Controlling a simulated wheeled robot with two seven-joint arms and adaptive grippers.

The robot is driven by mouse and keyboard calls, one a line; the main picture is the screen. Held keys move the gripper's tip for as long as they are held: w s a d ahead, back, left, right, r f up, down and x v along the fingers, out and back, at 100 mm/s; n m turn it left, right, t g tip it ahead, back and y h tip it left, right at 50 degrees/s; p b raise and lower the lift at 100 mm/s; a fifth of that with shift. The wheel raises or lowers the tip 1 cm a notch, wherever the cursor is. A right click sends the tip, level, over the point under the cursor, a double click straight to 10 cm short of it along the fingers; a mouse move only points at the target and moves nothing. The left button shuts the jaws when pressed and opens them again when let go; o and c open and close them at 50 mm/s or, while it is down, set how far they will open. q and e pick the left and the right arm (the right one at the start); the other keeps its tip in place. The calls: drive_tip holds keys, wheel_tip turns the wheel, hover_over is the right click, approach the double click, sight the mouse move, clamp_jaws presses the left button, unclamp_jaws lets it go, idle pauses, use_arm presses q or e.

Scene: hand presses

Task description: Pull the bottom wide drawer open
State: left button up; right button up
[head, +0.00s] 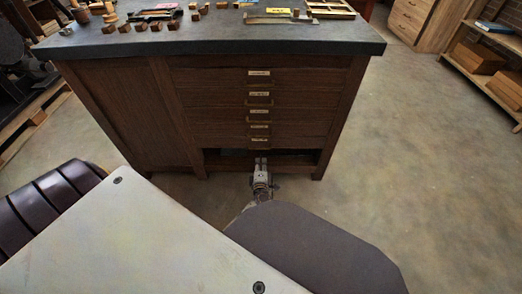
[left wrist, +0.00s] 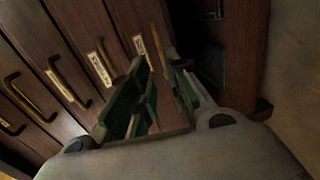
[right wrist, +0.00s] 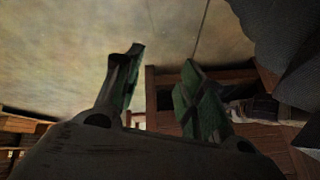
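The bottom wide drawer (head: 228,143) is the lowest labelled front of the dark wooden cabinet (head: 140,115) in the head view. It looks closed or nearly so. My left gripper (head: 261,160) is low at the cabinet's middle, at this drawer's handle. In the left wrist view its green-padded fingers (left wrist: 160,62) come close together over the handle, beside the last label (left wrist: 140,45). The fingers largely hide the handle. My right gripper (right wrist: 163,55) is open and empty, away from the drawers.
More drawers with labels and bar handles (left wrist: 70,82) lie above. A dark recess (head: 300,157) is under the bottom drawer. The dark countertop (head: 210,38) carries wooden blocks and tools. Open concrete floor (head: 430,150) lies right. Wooden shelves (head: 490,60) stand at far right.

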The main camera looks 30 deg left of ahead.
use_arm(q)
drive_tip(key=shift+b+x, duration=2.4)
drive_tip(key=shift+x, duration=3.7)
use_arm(e)
wheel_tip(320, 180, down, 6)
drive_tip(key=a+t+y, duration=0.1)
drive_tip(key=shift+w+f, duration=0.2)
use_arm(q)
drive_tip(key=shift+a, duration=0.1)
use_arm(e)
drive_tip(key=shift+a, duration=0.1)
use_arm(q)
clamp_jaws()
